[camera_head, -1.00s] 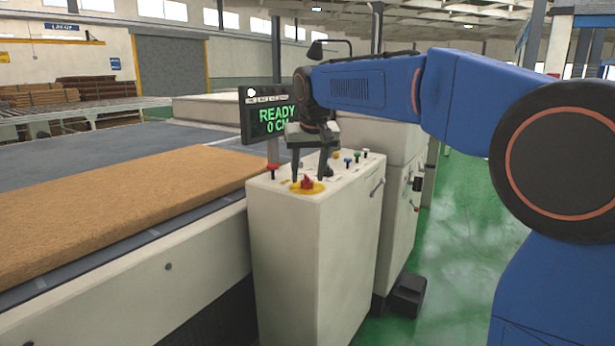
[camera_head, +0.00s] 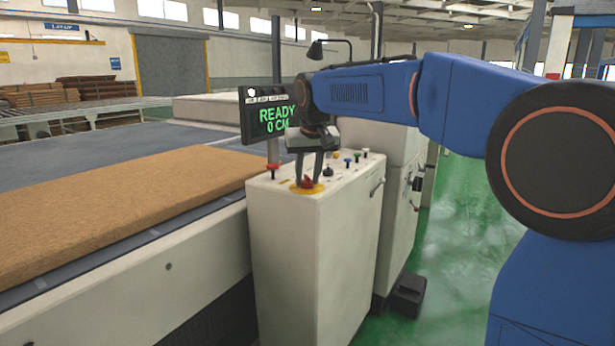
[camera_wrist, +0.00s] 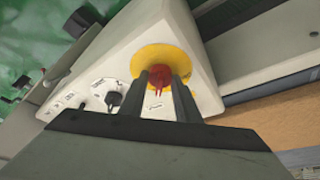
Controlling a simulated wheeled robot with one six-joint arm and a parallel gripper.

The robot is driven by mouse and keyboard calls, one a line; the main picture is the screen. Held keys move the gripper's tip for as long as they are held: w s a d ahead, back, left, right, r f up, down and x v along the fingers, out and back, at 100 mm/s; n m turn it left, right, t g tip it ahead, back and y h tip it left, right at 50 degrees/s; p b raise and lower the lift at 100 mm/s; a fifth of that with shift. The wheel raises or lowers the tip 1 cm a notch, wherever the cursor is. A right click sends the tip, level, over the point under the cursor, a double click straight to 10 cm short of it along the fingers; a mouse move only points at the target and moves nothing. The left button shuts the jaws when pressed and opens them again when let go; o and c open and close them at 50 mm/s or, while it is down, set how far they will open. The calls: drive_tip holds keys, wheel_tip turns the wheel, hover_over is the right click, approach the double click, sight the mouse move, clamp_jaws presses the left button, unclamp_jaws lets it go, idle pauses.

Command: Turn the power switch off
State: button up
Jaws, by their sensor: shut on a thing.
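The power switch is a red knob (camera_head: 307,182) on a yellow round plate (camera_head: 318,189), on the sloped top of the white control cabinet (camera_head: 315,255). My gripper (camera_head: 308,181) points down at it from above, its two dark fingers close together around the red knob. In the wrist view the fingers (camera_wrist: 160,85) are on either side of the red knob (camera_wrist: 158,77), over the yellow plate (camera_wrist: 152,57). The gripper is shut on the knob. Part of the knob is hidden by the fingers, and its exact turn angle is hard to tell.
A red mushroom button (camera_head: 272,168) stands left of the knob. A black knob (camera_head: 328,171) and several small coloured buttons lie behind it on the panel. A display (camera_head: 270,118) reads "READY 0 CM". A brown mattress slab (camera_head: 120,205) lies on the table at left.

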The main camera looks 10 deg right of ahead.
drive_tip(key=n, duration=0.2)
drive_tip(key=n+y, duration=0.1)
drive_tip(key=n, duration=0.1)
drive_tip(key=shift+d+y, duration=0.2)
drive_tip(key=shift+y, duration=0.1)
drive_tip(key=n, duration=0.2)
drive_tip(key=n+g+y, duration=0.1)
drive_tip(key=n, duration=0.1)
drive_tip(key=shift+w+d+n, duration=0.1)
drive_tip(key=shift+w+n, duration=0.05)
drive_tip(key=shift+n, duration=0.25)
drive_tip(key=n+g+y, duration=0.1)
drive_tip(key=n+g, duration=0.1)
drive_tip(key=n, duration=0.2)
drive_tip(key=shift+w+n, duration=0.15)
drive_tip(key=shift+n, duration=0.15)
drive_tip(key=n, duration=0.2)
drive_tip(key=n+g, duration=0.1)
drive_tip(key=n, duration=0.1)
drive_tip(key=shift+w+g+y, duration=0.1)
drive_tip(key=shift+g+y, duration=0.2)
drive_tip(key=o, duration=1)
drive_tip(key=v, duration=1.7)
drive_tip(key=shift+w+d+r, duration=0.1)
drive_tip(key=shift+r, duration=0.15)
